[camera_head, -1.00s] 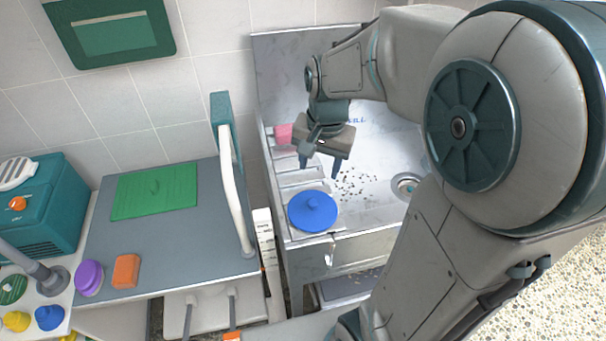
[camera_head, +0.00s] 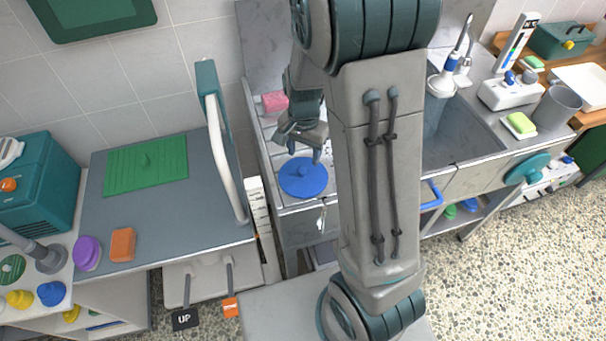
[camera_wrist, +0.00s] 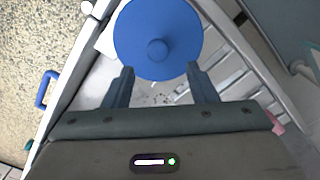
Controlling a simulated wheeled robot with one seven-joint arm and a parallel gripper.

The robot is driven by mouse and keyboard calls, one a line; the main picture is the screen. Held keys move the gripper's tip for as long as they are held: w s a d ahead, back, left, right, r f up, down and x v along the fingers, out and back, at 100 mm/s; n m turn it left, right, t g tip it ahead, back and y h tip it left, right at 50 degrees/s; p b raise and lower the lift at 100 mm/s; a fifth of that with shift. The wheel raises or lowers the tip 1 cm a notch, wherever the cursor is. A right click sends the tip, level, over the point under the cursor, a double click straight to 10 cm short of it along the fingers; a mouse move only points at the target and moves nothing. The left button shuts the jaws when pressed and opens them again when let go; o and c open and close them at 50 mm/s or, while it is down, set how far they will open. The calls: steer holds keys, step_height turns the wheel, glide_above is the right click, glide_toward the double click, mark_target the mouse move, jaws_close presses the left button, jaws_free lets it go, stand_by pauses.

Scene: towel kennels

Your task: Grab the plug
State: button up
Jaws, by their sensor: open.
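The plug is a round blue disc with a small central knob (camera_head: 303,177), lying on the ribbed drainboard at the left end of the metal sink unit. It fills the top middle of the wrist view (camera_wrist: 158,38). My gripper (camera_head: 304,152) is just behind the disc in the head view, pointing down. In the wrist view my gripper's two fingers (camera_wrist: 160,82) are spread apart and empty, with the disc's knob ahead of the gap between them. Nothing is held.
A pink block (camera_head: 275,101) lies behind on the drainboard. A white upright handle (camera_head: 228,165) stands left of the sink unit, beside a grey worktop (camera_head: 180,215) with a green mat (camera_head: 146,164). The sink basin (camera_head: 465,130) lies to the right.

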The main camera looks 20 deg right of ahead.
mark_target(303, 168)
steer(key=f, duration=0.3)
steer(key=shift+s+a+f+p, duration=0.15)
steer(key=shift+s+f+p, duration=0.1)
steer(key=shift+s+p, duration=0.15)
steer(key=shift+f, duration=0.7)
steer(key=c, duration=1.1)
steer(key=shift+r, duration=0.1)
